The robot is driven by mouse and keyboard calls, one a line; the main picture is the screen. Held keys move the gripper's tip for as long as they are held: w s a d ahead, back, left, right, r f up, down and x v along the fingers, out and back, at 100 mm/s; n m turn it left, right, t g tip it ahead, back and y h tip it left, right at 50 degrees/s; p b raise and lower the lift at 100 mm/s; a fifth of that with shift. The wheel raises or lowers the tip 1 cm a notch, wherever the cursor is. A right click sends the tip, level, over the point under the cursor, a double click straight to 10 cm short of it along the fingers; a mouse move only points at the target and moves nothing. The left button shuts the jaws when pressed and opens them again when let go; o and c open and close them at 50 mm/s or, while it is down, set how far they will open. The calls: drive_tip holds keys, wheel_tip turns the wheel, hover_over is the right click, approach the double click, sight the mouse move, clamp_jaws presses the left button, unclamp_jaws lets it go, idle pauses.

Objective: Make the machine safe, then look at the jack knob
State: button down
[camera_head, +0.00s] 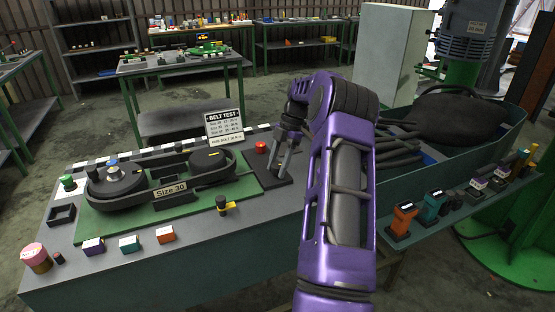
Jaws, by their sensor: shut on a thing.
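My gripper (283,168) is at the right end of the workbench, pointing down over a dark control plate (262,178). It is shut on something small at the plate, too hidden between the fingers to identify. A red button (261,147) stands just left of my gripper, apart from it. The belt machine (172,190), labelled "Size 30", carries a dark belt around two round pulleys on a green base. A black knob with a yellow pointer (223,205) sits at the base's front right; I cannot tell whether it is the jack knob. A green button (67,182) is at the left.
A "BELT TEST" sign (225,127) stands behind the machine. Several small coloured boxes, including an orange one (165,235), line the front edge. A pink-topped jar (36,258) is at the front left. Coloured tools stand on a shelf (410,240) at the right, beside a bin of belts.

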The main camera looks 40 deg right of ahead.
drive_tip(key=shift+n+g+h+p, duration=0.35)
drive_tip(key=shift+n+g, duration=0.35)
drive_tip(key=shift+n, duration=1.2)
drive_tip(key=shift+c, duration=1.5)
unclamp_jaws()
drive_tip(key=shift+r, duration=0.1)
